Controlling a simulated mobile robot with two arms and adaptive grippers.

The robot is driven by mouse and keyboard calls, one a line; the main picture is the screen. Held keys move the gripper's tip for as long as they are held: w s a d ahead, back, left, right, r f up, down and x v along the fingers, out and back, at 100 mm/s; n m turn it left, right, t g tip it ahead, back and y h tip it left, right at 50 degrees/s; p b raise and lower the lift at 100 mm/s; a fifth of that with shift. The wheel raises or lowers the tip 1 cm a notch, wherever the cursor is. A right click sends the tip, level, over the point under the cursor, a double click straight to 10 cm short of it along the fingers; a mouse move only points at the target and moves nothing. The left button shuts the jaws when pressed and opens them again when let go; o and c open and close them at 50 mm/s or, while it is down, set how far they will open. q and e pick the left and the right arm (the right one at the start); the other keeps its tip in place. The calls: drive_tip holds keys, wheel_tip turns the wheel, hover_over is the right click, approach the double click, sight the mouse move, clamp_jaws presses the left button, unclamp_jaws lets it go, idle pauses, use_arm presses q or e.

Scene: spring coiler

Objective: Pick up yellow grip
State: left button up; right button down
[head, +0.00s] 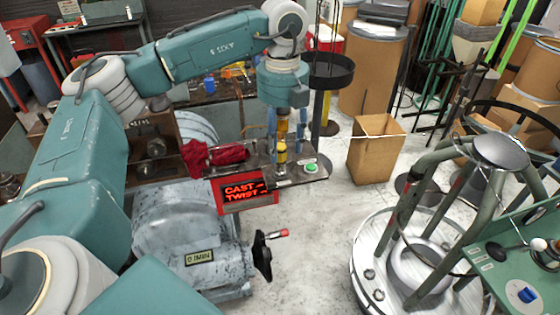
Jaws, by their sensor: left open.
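The yellow grip (281,148) stands upright on a metal shelf of the coiler, just behind the red-lettered CAST TWIST display. It has a dark band around its middle. My left gripper (287,132) hangs from the teal arm and points down right above the grip. Its fingers look spread to either side of the grip's upper end, but I cannot tell whether they touch it. My right gripper is not in view.
The CAST TWIST display (244,192) and a green button (311,167) sit close to the grip. A red cloth (230,154) lies left of it. A round black tray (331,71) stands close to the right of my wrist.

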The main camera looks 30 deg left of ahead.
sight(280, 156)
use_arm(q)
drive_tip(key=f, duration=0.1)
drive_tip(key=f+p, duration=0.2)
drive_tip(key=shift+a+f, duration=0.25)
drive_tip(key=shift+f, duration=0.65)
clamp_jaws()
drive_tip(key=shift+r, duration=0.1)
